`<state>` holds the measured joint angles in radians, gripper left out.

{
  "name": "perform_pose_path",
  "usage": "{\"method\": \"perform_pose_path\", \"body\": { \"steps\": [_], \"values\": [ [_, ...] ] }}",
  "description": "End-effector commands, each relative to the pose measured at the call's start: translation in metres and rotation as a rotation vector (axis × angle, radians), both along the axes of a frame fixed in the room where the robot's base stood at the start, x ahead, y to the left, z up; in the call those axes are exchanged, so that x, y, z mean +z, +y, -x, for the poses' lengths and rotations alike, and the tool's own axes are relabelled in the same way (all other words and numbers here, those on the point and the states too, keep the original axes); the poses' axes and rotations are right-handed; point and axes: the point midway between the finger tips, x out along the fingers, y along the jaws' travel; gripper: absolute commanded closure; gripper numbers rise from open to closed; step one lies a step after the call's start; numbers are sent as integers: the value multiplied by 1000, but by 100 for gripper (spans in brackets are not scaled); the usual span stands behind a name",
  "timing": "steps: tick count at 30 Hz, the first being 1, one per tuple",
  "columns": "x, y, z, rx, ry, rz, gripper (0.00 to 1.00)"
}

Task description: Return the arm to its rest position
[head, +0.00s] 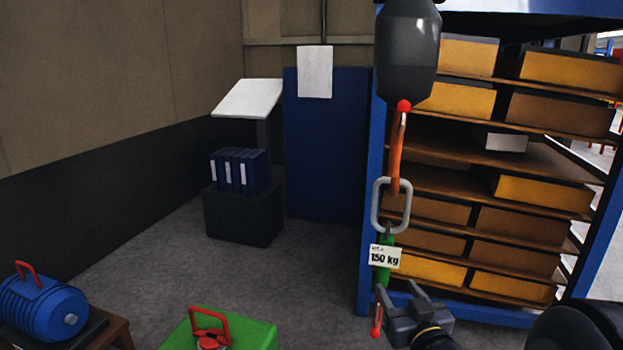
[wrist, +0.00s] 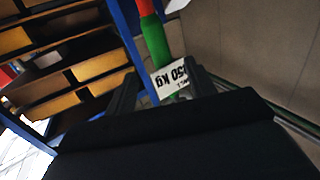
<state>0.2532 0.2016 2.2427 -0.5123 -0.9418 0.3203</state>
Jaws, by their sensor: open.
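My gripper (head: 398,290) is at the lower right in the head view, just under a white tag reading 150 kg (head: 386,257). Its two fingers are apart. In the wrist view the fingers (wrist: 161,88) stand either side of the tag (wrist: 170,82) and a green hanging piece (wrist: 156,42). Nothing is clearly held between them. I cannot tell whether the fingers touch the hanging piece. In the head view it hangs below a grey ring (head: 378,205), an orange strap (head: 397,150) and a dark grey hanging body (head: 408,55). A red end (head: 376,322) shows beside my gripper.
A blue-framed shelf (head: 372,190) with yellow and brown boxes stands close behind my gripper. A blue motor (head: 45,308) is at lower left, beside a green block with a red handle (head: 255,332). Blue binders (head: 240,170) stand on a dark box. Grey floor (head: 180,275) is open between.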

Motion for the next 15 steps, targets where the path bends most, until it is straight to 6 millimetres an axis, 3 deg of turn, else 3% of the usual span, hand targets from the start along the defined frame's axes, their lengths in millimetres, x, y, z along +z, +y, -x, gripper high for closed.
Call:
{"method": "perform_pose_path", "body": {
  "steps": [15],
  "values": [
    [1, 13, -77, 2, 2, 0, 48]
  ]
}}
